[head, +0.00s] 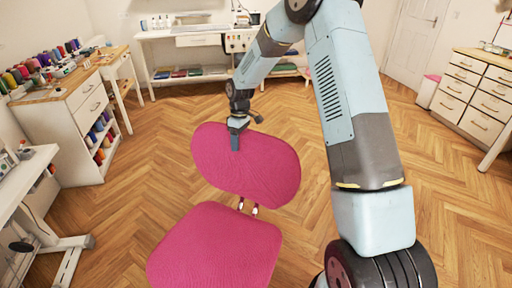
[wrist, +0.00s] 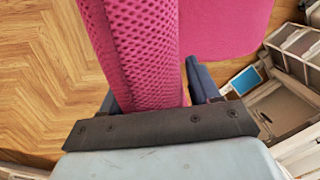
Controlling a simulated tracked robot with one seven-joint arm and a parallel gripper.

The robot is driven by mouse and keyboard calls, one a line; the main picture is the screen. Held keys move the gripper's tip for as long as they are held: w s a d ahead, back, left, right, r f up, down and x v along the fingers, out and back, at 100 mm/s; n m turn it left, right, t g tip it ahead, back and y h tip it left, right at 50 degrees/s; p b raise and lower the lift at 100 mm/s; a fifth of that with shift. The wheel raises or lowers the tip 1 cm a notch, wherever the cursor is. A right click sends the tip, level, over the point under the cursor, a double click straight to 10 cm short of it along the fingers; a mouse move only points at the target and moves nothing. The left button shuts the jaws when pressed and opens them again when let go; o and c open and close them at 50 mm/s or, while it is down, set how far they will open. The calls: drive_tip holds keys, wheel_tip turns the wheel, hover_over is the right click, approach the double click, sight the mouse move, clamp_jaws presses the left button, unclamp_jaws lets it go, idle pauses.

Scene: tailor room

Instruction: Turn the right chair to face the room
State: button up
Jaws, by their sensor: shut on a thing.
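A pink chair (head: 215,248) stands in front of me in the head view, its seat nearest and its backrest (head: 250,165) on the far side. My gripper (head: 236,141) is at the top edge of the backrest, left of its middle, and is shut on it. In the wrist view the backrest (wrist: 138,50) passes between the fingers of my gripper (wrist: 150,95), and part of the pink seat (wrist: 222,25) shows beyond it. The chair's base is hidden below the seat.
A white shelf unit with thread spools (head: 75,125) stands at the left, with a white table (head: 25,185) nearer. A white desk (head: 190,35) is at the back and a drawer cabinet (head: 475,90) at the right. The wooden floor (head: 150,150) around the chair is largely clear.

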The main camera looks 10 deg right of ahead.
sight(215, 139)
drive_tip(key=w+a+n, duration=0.1)
drive_tip(key=a, duration=0.2)
drive_tip(key=w+a+n, duration=0.1)
drive_tip(key=a, duration=0.2)
drive_tip(key=w+a+n, duration=0.1)
drive_tip(key=a+n, duration=0.1)
drive_tip(key=a, duration=0.1)
drive_tip(key=shift+a+f+n+h, duration=0.1)
drive_tip(key=shift+a+n+h, duration=0.3)
drive_tip(key=shift+a, duration=0.6)
drive_tip(key=o, duration=1.4)
drive_tip(key=shift+o, duration=0.2)
drive_tip(key=r, duration=0.4)
drive_tip(key=w+r, duration=0.1)
drive_tip(key=r, duration=0.4)
drive_tip(key=w+r, duration=0.1)
drive_tip(key=r, duration=0.3)
drive_tip(key=shift+d+r, duration=0.15)
drive_tip(key=shift+r, duration=0.15)
